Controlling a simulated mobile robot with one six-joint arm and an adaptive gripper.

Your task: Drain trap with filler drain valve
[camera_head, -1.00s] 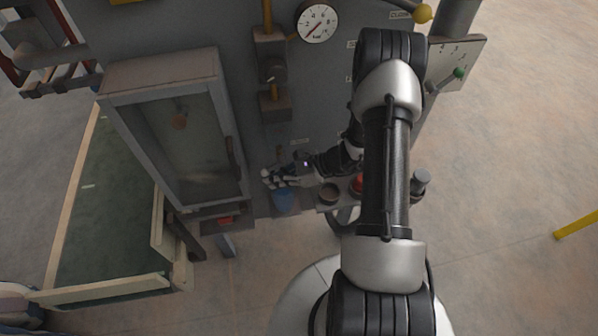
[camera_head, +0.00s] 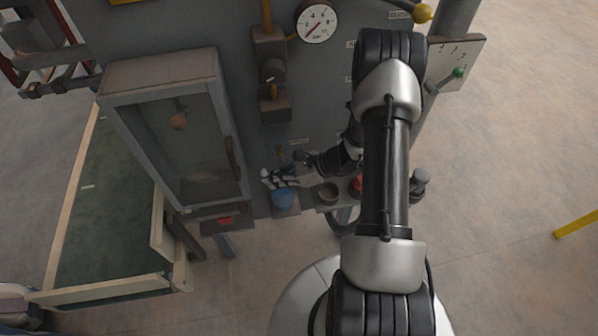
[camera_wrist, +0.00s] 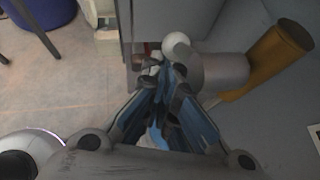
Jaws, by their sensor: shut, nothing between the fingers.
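My gripper (camera_head: 268,178) is low at the front of the grey machine, just above a blue cup (camera_head: 284,199). In the wrist view my gripper (camera_wrist: 170,75) has its blue-padded fingers closed together with nothing held. Just beyond the fingertips are a pale round knob (camera_wrist: 177,45) and a grey cylindrical fitting (camera_wrist: 224,74), joined to an ochre pipe (camera_wrist: 272,58). I take this fitting to be the trap, but I cannot tell for sure. The fingertips overlap the knob in the picture; whether they touch it is unclear. The drain valve's position cannot be read.
A glass-fronted cabinet (camera_head: 213,140) stands left of my gripper. A brown cup (camera_head: 327,194) and a red button (camera_head: 356,184) are to the right. Open floor lies to the right.

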